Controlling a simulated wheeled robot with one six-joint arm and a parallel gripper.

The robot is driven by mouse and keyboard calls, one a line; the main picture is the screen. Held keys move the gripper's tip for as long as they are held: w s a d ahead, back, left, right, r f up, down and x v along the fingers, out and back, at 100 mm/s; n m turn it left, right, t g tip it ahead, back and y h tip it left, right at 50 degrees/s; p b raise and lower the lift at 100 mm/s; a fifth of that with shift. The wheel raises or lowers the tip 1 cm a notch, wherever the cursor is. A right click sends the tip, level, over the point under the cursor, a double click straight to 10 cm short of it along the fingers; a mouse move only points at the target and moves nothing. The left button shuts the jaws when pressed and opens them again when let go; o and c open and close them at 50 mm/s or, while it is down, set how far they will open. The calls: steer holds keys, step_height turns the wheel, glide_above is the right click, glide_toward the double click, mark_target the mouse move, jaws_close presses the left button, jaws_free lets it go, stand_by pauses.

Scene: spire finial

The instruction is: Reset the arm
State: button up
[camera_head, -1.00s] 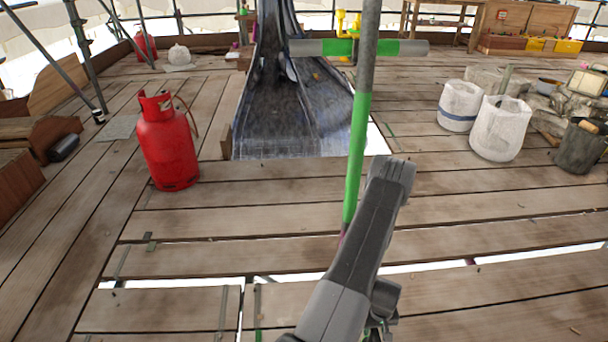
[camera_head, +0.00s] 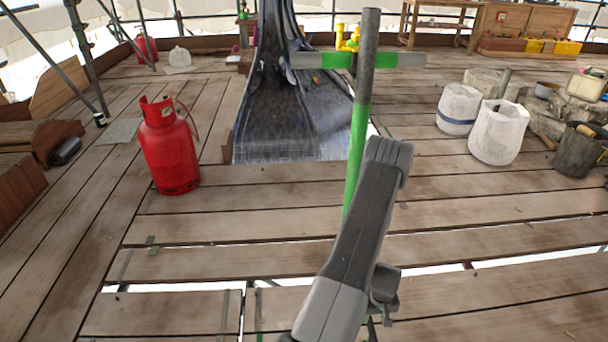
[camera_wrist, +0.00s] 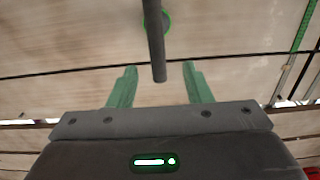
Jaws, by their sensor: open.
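My gripper (camera_wrist: 160,86) is open in the wrist view, its two green fingers apart with nothing seen clamped between them. A dark grey rod (camera_wrist: 155,42) comes down from the top edge and ends near the gap between the fingertips. A green round patch (camera_wrist: 166,22) shows behind it. I cannot tell whether the rod touches a finger. In the head view my grey arm link stands at lower centre and the gripper's fingers are hidden. An upright grey and green pole (camera_head: 362,110) rises behind the link, its lower end hidden.
A red gas bottle (camera_head: 168,148) stands left on the plank deck (camera_head: 260,215). White sacks (camera_head: 497,132) and a dark bucket (camera_head: 577,152) stand right. A grey and green crossbar (camera_head: 405,60) lies behind the pole. Gaps run between planks; the middle right deck is clear.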

steer(key=w+a+r+p, duration=0.4)
steer(key=r+p, duration=0.7)
steer(key=r, duration=0.8)
steer(key=w+a+r+p, duration=0.5)
steer(key=a+r+p, duration=0.4)
steer(key=r, duration=1.1)
steer(key=w+a+r+p, duration=0.5)
steer(key=r+p, duration=0.8)
steer(key=r, duration=0.7)
steer(key=shift+w+a+r+m, duration=0.25)
steer(key=shift+a+m, duration=0.15)
steer(key=shift+a, duration=0.35)
steer(key=shift+s, duration=0.1)
